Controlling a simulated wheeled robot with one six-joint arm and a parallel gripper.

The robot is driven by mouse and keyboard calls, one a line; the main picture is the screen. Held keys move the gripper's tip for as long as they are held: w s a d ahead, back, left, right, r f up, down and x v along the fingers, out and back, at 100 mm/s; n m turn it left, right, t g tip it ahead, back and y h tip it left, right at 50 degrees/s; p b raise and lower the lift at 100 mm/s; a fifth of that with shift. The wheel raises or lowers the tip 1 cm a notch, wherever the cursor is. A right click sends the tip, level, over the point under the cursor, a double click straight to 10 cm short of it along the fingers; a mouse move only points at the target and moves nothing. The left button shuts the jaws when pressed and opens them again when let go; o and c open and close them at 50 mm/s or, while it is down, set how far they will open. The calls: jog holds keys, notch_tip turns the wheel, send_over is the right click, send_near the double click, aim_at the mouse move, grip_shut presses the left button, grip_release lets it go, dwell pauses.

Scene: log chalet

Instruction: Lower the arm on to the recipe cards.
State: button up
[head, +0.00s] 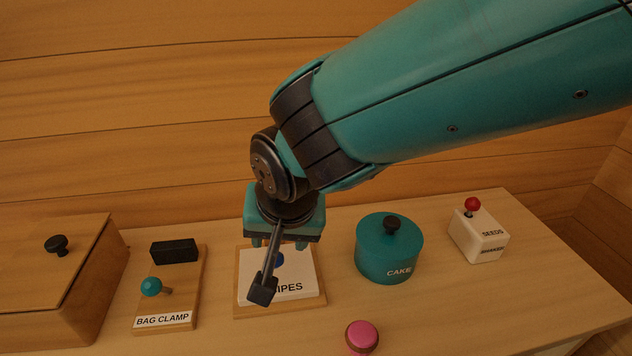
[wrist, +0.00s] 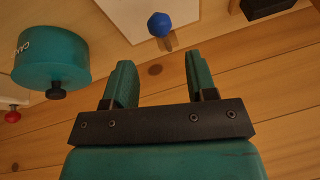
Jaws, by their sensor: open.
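The recipe cards (head: 300,270) are a white block whose label partly reads "IPES", lying on a wooden board (head: 322,302). My gripper (head: 278,243) hangs over the cards, fingers pointing down. In the wrist view my gripper (wrist: 158,62) is open and empty; the knob appears beyond the fingertips, roughly centred between them and apart from both.
A bag clamp board (head: 190,290) with a teal ball and black block is to the left, beside a wooden box (head: 60,285). A pink knob (head: 361,337) is in front.

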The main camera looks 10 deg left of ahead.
jog(key=v, duration=0.7)
jog(key=shift+s+d+r, duration=0.1)
jog(key=shift+c, duration=0.5)
